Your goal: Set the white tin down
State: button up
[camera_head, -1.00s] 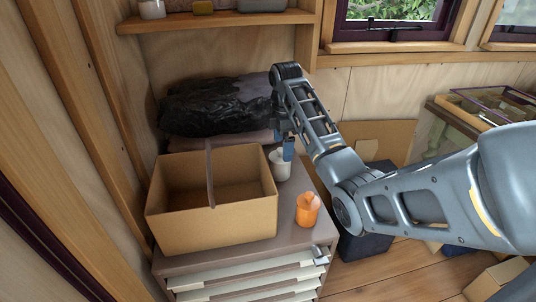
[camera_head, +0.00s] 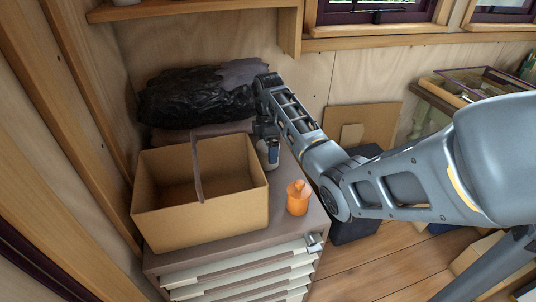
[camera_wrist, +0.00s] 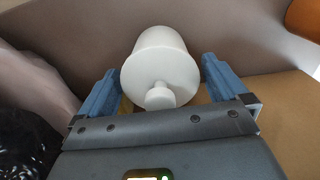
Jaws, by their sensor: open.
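The white tin (camera_wrist: 160,62) has a round lid with a knob and stands on the drawer cabinet's top in the wrist view. My gripper (camera_wrist: 155,85) is open, with a blue finger on each side of the tin. A gap shows between each finger and the tin.
An open cardboard box (camera_head: 205,222) fills much of the cabinet top (camera_head: 290,232), left of the tin. An orange tin (camera_head: 298,200) stands in front, to the right. A black bag (camera_head: 195,100) lies behind.

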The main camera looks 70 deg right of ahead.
jog(key=shift+c, duration=0.3)
jog(key=c, duration=1.3)
jog(key=shift+o, duration=0.2)
jog(key=shift+r, duration=0.1)
notch_tip(320, 180, up, 4)
jog(key=shift+f+b, duration=0.1)
jog(key=shift+b, duration=0.2)
jog(key=s+d+r+p, duration=0.5)
jog(key=s+r, duration=0.2)
jog(key=s, duration=0.3)
jog(key=shift+s, duration=0.3)
